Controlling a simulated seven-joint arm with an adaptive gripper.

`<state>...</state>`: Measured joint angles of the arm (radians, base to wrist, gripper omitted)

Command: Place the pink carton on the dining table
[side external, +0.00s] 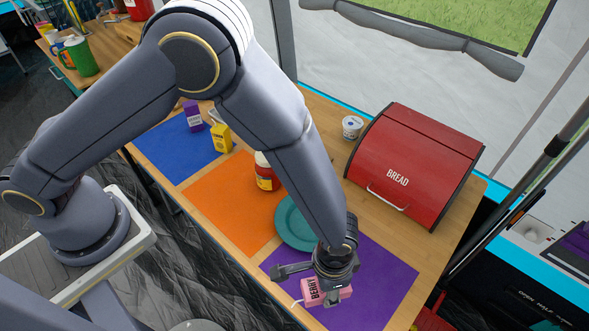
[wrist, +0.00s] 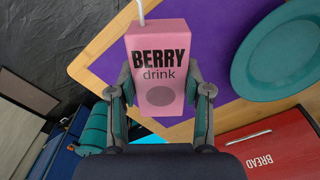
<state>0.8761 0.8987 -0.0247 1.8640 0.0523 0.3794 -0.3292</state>
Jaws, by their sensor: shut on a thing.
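The pink carton (wrist: 160,65), labelled "BERRY drink" with a white straw, is between the two fingers of my gripper (wrist: 160,95) in the wrist view. My gripper (side external: 325,285) is shut on it. In the side view the carton (side external: 318,291) shows under the gripper, over the purple mat (side external: 385,280) near the table's front edge. I cannot tell whether the carton touches the mat. The dining table (side external: 440,240) is wooden. Part of the carton is hidden by the gripper in the side view.
A teal plate (side external: 290,228) lies beside the purple mat, partly behind my arm. A red bread box (side external: 415,165) and a small white cup (side external: 352,127) stand at the back. A jar (side external: 265,175), yellow carton (side external: 220,137) and purple carton (side external: 192,115) stand left. The orange mat (side external: 225,205) has bare room.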

